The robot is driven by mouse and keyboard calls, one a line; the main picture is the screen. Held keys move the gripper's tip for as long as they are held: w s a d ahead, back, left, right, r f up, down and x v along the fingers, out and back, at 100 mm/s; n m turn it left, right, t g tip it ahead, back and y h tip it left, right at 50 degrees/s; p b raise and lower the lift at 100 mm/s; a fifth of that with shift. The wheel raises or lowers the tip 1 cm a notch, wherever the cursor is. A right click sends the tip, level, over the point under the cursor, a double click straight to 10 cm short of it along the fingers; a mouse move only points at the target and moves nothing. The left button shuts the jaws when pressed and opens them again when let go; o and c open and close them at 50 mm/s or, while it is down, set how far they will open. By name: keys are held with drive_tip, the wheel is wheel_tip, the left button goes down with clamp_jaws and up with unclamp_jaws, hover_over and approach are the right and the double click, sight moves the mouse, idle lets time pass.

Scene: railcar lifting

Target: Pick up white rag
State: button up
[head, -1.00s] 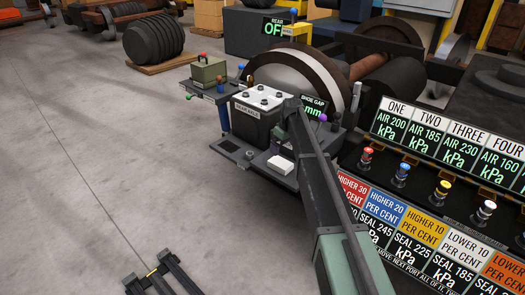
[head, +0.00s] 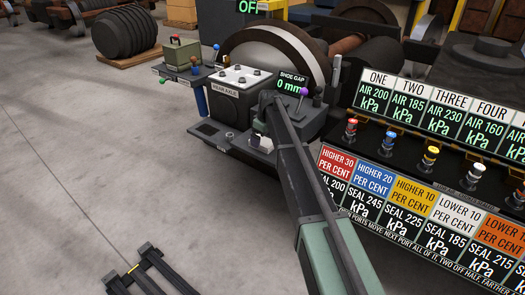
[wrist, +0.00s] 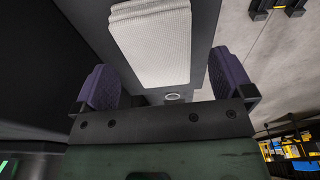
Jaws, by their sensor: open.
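The white rag (wrist: 150,45) is a folded, ribbed cloth on a dark grey surface. In the wrist view it lies just beyond and partly between the two purple finger pads of my gripper (wrist: 166,84). The pads are wide apart, and a gap shows between the rag and the right pad. Nothing is held. In the head view my gripper (head: 262,128) is over the grey shelf (head: 215,134) in front of the wheel, and the rag is mostly hidden behind it.
The box labelled REAR AXLE (head: 226,100) stands left of my gripper. The SHOE GAP display (head: 291,84) reads 0 mm just behind it, with a purple-knobbed lever (head: 303,92) beside it. A panel of coloured valves (head: 430,158) is at the right. Open floor lies left.

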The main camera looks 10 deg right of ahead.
sight(262, 141)
wheel_tip(262, 141, down, 3)
drive_tip(key=shift+w+a+r+b, duration=0.1)
drive_tip(key=shift+w+a+b, duration=0.05)
drive_tip(key=shift+b, duration=0.45)
drive_tip(key=shift+r, duration=0.2)
drive_tip(key=c, duration=1)
wheel_tip(262, 141, up, 20)
drive_tip(key=p, duration=2)
